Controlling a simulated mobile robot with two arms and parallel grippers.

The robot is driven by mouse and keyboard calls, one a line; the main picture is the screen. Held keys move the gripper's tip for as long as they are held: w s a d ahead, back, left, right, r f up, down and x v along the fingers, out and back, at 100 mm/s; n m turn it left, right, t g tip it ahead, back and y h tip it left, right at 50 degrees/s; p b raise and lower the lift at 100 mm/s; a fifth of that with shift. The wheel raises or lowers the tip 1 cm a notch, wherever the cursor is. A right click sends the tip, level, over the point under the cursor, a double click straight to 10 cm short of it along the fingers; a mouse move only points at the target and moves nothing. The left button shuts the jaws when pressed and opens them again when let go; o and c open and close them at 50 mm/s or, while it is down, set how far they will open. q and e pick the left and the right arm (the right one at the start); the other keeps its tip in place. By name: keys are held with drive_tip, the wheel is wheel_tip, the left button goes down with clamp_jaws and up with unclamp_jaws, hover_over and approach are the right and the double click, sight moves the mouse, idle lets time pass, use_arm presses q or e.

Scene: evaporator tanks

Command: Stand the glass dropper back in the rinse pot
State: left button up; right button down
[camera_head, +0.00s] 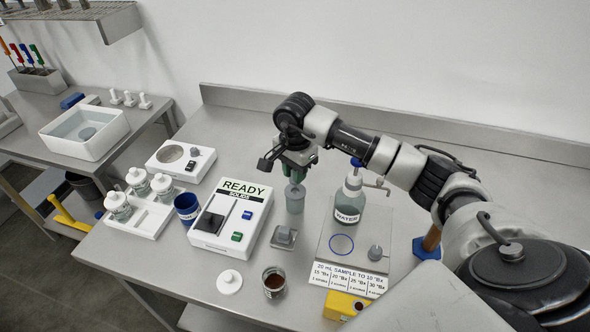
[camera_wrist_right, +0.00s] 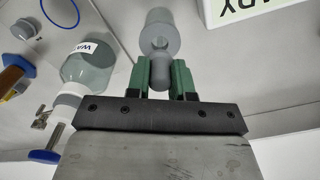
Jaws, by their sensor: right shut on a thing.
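My right gripper (camera_head: 297,172) is above the steel bench, pointing down, just over a grey translucent cylinder, which looks like the rinse pot (camera_head: 295,201). In the right wrist view, the green fingers of this gripper (camera_wrist_right: 160,80) are shut on the grey rubber bulb of the glass dropper (camera_wrist_right: 160,70). The pot (camera_wrist_right: 159,18) shows straight beyond the bulb, in line with it. The dropper's glass tube is not clearly visible; I cannot tell how deep it sits in the pot. My left gripper is not in view.
The WATER bottle (camera_head: 349,203) stands close to the right of the pot. The READY instrument (camera_head: 232,218) is close on the left. A small grey block (camera_head: 284,237) and an open brown jar (camera_head: 274,281) are in front. A yellow box (camera_head: 345,304) lies near the front edge.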

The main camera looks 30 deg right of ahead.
drive_tip(key=shift+f+b, duration=1.2)
drive_tip(key=shift+f, duration=0.5)
drive_tip(key=c, duration=0.9)
unclamp_jaws()
wheel_tip(320, 180, up, 11)
drive_tip(key=shift+f+b, duration=0.1)
drive_tip(key=shift+b, duration=0.9)
